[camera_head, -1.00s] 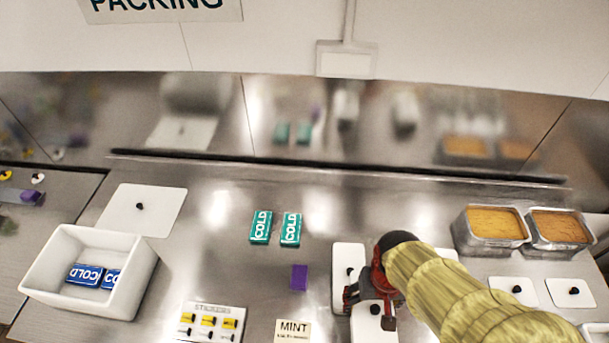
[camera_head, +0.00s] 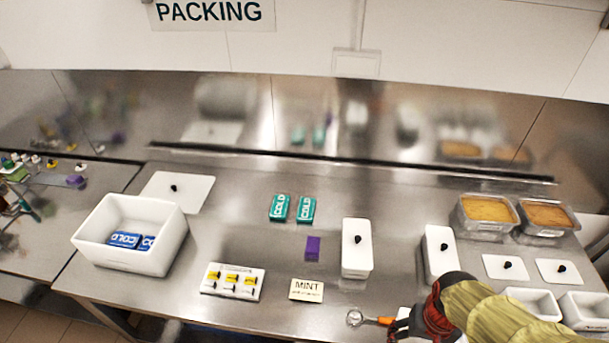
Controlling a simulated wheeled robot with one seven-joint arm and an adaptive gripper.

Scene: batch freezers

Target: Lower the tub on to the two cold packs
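Two blue cold packs (camera_head: 124,239) (camera_head: 148,243) lie in the bottom of the open white box (camera_head: 120,263) at the left. Two teal cold packs (camera_head: 279,208) (camera_head: 306,210) lie side by side on the counter. A white lidded tub (camera_head: 356,262) with a black knob stands right of centre, and another (camera_head: 441,262) stands to its right. My gripper (camera_head: 402,322) is low at the front edge, far right of the box. A little white shows at its fingers; I cannot tell whether that is a held tub. My arm and the frame edge hide much of it.
A white lid (camera_head: 178,192) lies behind the box. A purple block (camera_head: 313,247), a tray of knobs (camera_head: 232,281) and a MINT card (camera_head: 306,290) lie mid-counter. An orange-handled ring tool (camera_head: 356,318) is beside my gripper. Two filled metal pans (camera_head: 487,232) (camera_head: 546,238) stand back right.

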